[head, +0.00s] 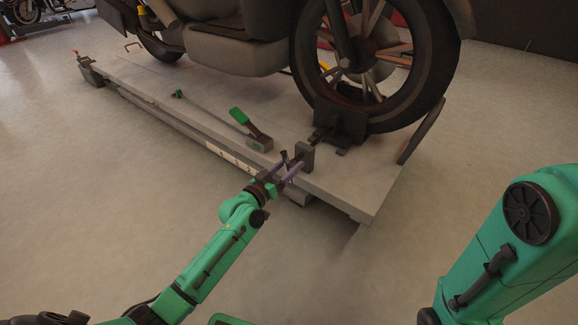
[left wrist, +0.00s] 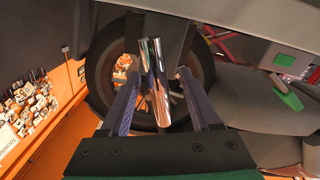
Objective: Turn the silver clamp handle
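The silver clamp handle (left wrist: 158,85) is a shiny, upright pair of rods in the left wrist view. My left gripper (left wrist: 158,72) is open, with one finger on each side of the handle and a visible gap to each. In the head view my left gripper (head: 282,169) reaches the near edge of the lift, beside the dark clamp block (head: 304,155). There the handle is small and largely lost among the fingers. The dark wheel clamp (head: 341,124) stands at the motorcycle's wheel. My right arm shows at the right, but its gripper is out of frame.
The grey lift platform (head: 350,188) lies low and carries a motorcycle (head: 240,52). The floor in front is clear.

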